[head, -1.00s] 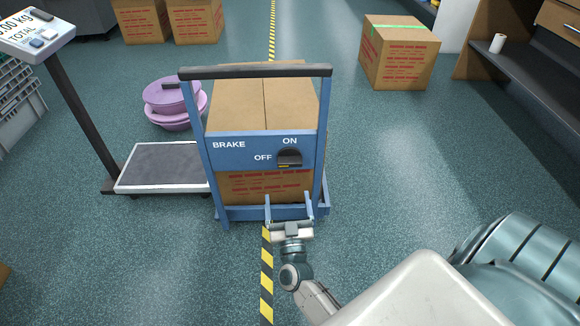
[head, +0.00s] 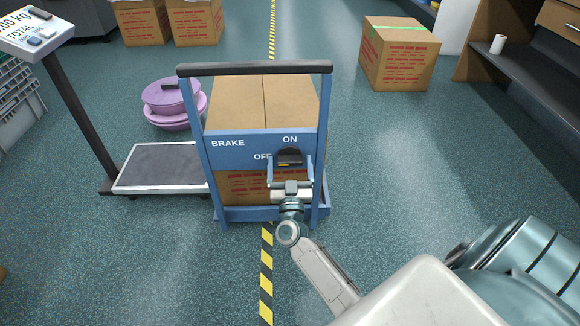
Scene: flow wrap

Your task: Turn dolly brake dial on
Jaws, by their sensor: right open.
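The blue dolly (head: 240,153) stands in front of me with a cardboard box (head: 235,100) on it. Its panel reads BRAKE, ON and OFF. The dark brake dial (head: 289,157) sits under ON and to the right of OFF; a small yellow mark shows at its lower left, on the OFF side. My right gripper (head: 290,165) is open, its two fingers pointing up at the panel on either side of the dial's lower part. I cannot tell whether the fingers touch it. My left gripper is not in view.
A floor scale (head: 160,170) with a post stands left of the dolly, and purple tubs (head: 172,105) are behind it. A cardboard box (head: 397,55) stands at the back right near a dark shelf (head: 520,70). The floor to the right is clear.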

